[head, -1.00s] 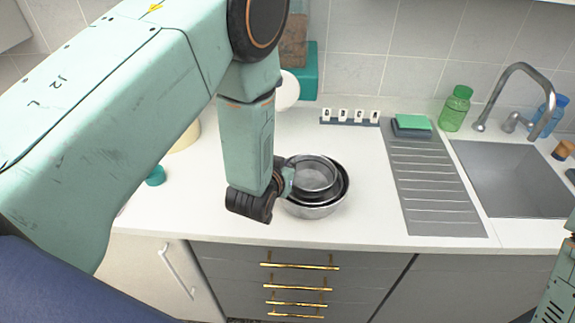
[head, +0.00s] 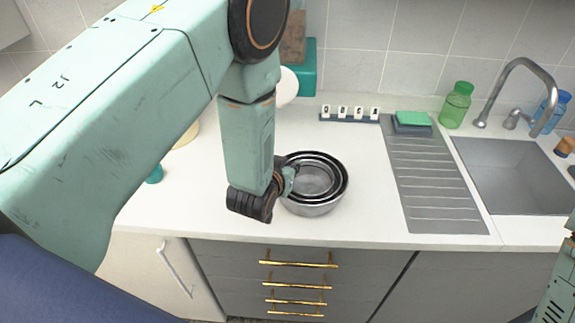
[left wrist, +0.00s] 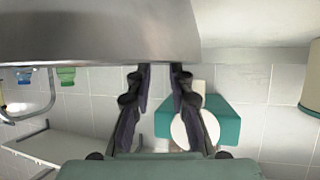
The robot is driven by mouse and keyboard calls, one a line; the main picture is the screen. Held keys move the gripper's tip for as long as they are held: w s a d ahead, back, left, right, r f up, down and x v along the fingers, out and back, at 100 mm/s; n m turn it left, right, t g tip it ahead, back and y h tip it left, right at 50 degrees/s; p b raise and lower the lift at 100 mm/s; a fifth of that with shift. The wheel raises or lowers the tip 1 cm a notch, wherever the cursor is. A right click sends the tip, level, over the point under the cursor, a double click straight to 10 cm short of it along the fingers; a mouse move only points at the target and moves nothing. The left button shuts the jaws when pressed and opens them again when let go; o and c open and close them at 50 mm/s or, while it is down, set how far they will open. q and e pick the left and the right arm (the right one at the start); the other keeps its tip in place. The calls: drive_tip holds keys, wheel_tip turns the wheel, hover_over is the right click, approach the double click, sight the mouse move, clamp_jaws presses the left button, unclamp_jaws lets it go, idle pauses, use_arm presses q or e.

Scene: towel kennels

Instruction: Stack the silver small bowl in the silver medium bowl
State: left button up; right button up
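The silver small bowl (head: 315,180) sits inside a larger silver bowl (head: 312,209) on the counter, with their rims roughly concentric. Several dark rim rings show; I cannot tell the medium bowl apart from any other outer one. My left gripper (head: 287,180) is at the left rim of the nested bowls. In the left wrist view, the fingers (left wrist: 160,75) stand apart with a visible gap, and their tips are hidden behind the near silver bowl wall (left wrist: 100,30). My right gripper is out of view; only part of the right arm shows.
A grey drainboard (head: 432,185) and sink (head: 515,175) lie to the right. A green sponge (head: 413,118), green bottle (head: 456,105) and lettered blocks (head: 350,114) stand at the back. Counter between bowls and drainboard is clear.

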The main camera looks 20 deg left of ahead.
use_arm(q)
drive_tip(key=shift+o, duration=0.4)
drive_tip(key=shift+a, duration=0.15)
drive_tip(key=shift+s, duration=0.1)
drive_tip(key=shift+r, duration=0.25)
drive_tip(key=r+p+v, duration=0.1)
drive_tip(key=v, duration=1.1)
drive_tip(key=s+f+g, duration=0.1)
drive_tip(key=f, duration=0.1)
drive_tip(key=s+a+f+g, duration=0.1)
drive_tip(key=s+f, duration=0.2)
drive_tip(key=f, duration=0.1)
drive_tip(key=shift+s+a+f+g, duration=0.1)
drive_tip(key=shift+s+a+g, duration=0.1)
drive_tip(key=shift+s+g, duration=0.15)
drive_tip(key=s+a+f+g, duration=0.1)
drive_tip(key=s+f+g, duration=0.4)
drive_tip(key=s, duration=0.6)
drive_tip(key=s+f+g, duration=0.4)
drive_tip(key=s+f, duration=0.3)
drive_tip(key=s, duration=0.5)
drive_tip(key=shift+a+g, duration=0.35)
drive_tip(key=shift+a, duration=0.05)
